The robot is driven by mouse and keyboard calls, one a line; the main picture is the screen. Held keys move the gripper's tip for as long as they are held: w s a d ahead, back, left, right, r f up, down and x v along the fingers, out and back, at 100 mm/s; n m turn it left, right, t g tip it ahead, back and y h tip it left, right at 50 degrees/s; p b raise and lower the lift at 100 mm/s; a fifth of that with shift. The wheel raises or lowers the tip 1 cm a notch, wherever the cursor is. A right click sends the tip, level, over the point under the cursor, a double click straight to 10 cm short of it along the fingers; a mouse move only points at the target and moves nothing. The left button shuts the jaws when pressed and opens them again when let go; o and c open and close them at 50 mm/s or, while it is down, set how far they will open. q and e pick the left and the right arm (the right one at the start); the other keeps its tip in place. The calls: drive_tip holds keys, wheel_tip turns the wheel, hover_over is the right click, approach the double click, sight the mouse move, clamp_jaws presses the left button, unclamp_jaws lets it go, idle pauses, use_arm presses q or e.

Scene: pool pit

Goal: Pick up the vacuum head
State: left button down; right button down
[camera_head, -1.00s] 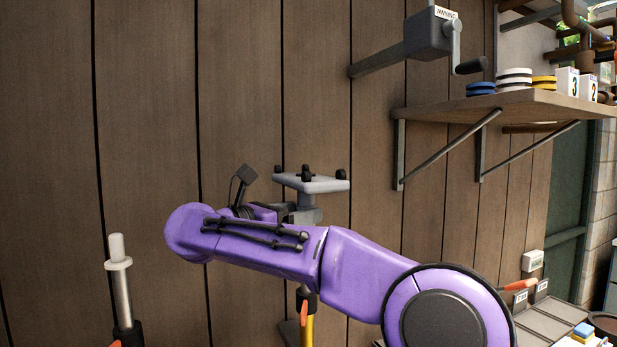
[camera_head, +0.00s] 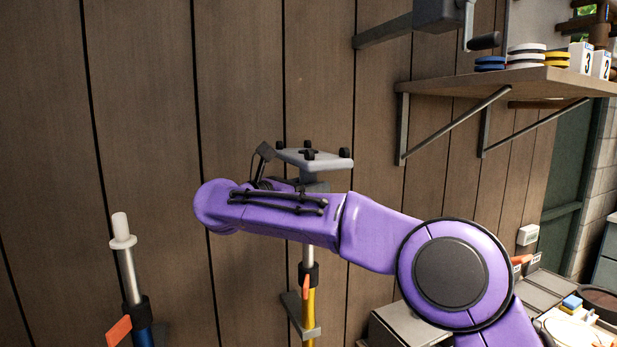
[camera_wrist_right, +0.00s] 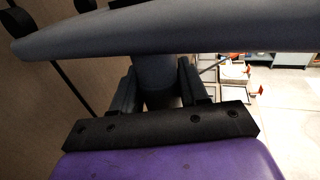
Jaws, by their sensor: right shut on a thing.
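The vacuum head (camera_head: 320,160) is a pale grey plate with black wheels, in front of the plank wall in the head view. It fills the top of the right wrist view (camera_wrist_right: 180,32) as a broad grey slab. My right gripper (camera_wrist_right: 160,92) is shut on its dark grey neck (camera_wrist_right: 158,72), with a finger on each side. A yellow pole (camera_head: 309,302) with a silver upper part stands below the head. My purple right arm hides where the pole and the neck would meet, so I cannot tell if they join. My left gripper is not in view.
A blue pole (camera_head: 128,275) with a white tip and orange tag stands at left. A wooden shelf (camera_head: 500,82) on metal brackets holds discs and number boxes, with a grey crank box (camera_head: 437,15) above. Low boxes (camera_head: 405,325) and clutter lie at lower right.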

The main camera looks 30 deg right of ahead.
sight(296, 156)
drive_tip(key=r+p, duration=0.2)
drive_tip(key=r, duration=0.2)
drive_tip(key=shift+a, duration=0.2)
drive_tip(key=s+a+r, duration=0.1)
drive_tip(key=a+r+p, duration=0.1)
drive_tip(key=r, duration=0.1)
drive_tip(key=s+a+r, duration=0.1)
drive_tip(key=r, duration=0.1)
drive_tip(key=shift+s+a+r+p, duration=0.2)
drive_tip(key=shift+s+a+p, duration=0.1)
drive_tip(key=shift+a+p, duration=0.1)
drive_tip(key=s+a+r, duration=0.3)
drive_tip(key=s+a, duration=0.2)
drive_tip(key=a, duration=0.2)
drive_tip(key=shift+a+r+p, duration=0.25)
drive_tip(key=shift+a+p, duration=0.05)
drive_tip(key=shift+w, duration=0.15)
